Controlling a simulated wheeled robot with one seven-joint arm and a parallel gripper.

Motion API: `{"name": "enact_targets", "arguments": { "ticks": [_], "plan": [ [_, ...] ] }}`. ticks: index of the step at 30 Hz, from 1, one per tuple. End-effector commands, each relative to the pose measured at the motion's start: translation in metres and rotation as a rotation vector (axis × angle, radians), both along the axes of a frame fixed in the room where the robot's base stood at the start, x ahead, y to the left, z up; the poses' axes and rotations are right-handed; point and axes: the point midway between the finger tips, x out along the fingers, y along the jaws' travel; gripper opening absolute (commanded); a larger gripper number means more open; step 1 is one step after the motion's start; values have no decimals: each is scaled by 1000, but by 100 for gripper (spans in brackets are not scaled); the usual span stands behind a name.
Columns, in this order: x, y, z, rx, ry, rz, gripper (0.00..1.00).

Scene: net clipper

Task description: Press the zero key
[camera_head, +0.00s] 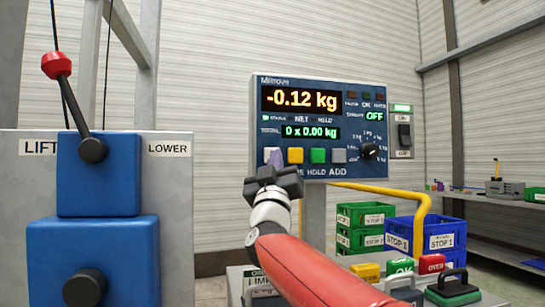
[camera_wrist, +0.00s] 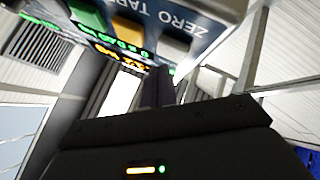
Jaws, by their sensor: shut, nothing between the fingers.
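The zero key is the pale key (camera_head: 267,154) at the left end of the key row on the blue weighing panel (camera_head: 350,98). In the wrist view the pale key (camera_wrist: 175,45) sits by the printed words ZERO TARE. My gripper (camera_head: 275,159) is shut and empty, with its fingertips in front of the zero key and partly hiding it. In the wrist view the fingertips (camera_wrist: 161,76) are close below the key; I cannot tell whether they touch it. The upper display reads -0.12 kg and the lower one 0 x 0.00 kg.
A yellow key (camera_head: 295,156), green key (camera_head: 318,156) and grey key (camera_head: 339,156) stand to the right of the zero key. A lever box (camera_head: 98,175) with a red knob stands at left. Blue crates (camera_head: 440,236) and green crates (camera_head: 358,218) stand behind at right.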

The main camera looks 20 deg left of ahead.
Motion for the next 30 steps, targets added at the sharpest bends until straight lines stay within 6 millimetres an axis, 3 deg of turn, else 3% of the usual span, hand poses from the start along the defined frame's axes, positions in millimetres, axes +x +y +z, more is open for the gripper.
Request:
{"name": "enact_targets", "arguments": {
  "ticks": [30],
  "plan": [
    [7, 4, 0, 1, 0, 0, 0]
  ]
}}
